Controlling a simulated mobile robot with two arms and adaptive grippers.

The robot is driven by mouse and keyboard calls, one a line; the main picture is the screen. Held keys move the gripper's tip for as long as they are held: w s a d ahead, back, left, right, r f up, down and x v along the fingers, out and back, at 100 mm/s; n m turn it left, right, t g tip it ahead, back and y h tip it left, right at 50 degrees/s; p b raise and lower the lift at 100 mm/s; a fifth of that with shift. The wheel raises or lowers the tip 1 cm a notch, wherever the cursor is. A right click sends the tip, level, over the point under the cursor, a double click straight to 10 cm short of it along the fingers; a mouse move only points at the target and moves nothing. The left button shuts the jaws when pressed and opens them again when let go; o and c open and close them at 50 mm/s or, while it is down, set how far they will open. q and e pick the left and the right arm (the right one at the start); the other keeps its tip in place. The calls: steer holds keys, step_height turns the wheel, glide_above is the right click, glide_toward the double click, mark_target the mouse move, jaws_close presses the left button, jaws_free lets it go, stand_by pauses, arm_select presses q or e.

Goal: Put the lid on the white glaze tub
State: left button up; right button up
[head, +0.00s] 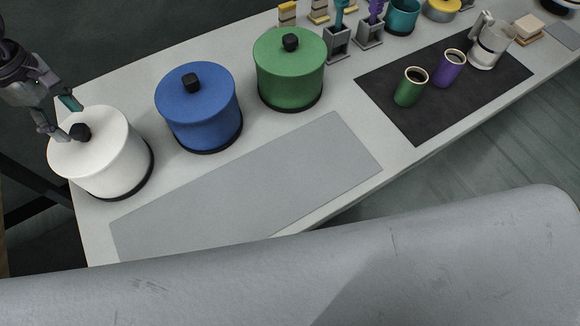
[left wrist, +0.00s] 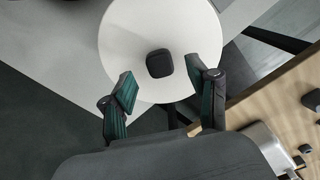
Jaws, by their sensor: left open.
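The white glaze tub (head: 121,168) stands at the left end of the table on a dark base. Its white lid (head: 103,122) lies on top, level as far as I can see, with a black knob (head: 80,131) in the middle. My left gripper (head: 62,118) is open and empty above the lid's far left side, close to the knob. In the left wrist view the lid (left wrist: 125,40) is seen from above. The knob (left wrist: 159,63) appears between the open fingertips of the left gripper (left wrist: 160,71), apart from both. My right gripper is in neither view.
A blue tub (head: 200,118) and a green tub (head: 289,78), both lidded, stand to the right. A bare grey mat (head: 250,190) lies in front. A dark mat (head: 425,120) holds cups and a white pitcher (head: 490,45). A wooden surface (left wrist: 275,95) shows in the wrist view.

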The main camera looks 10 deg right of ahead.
arm_select(q)
steer(key=shift+r+p, duration=1.55)
steer(key=shift+r, duration=0.9)
step_height(320, 180, up, 12)
steer(key=shift+f, duration=0.1)
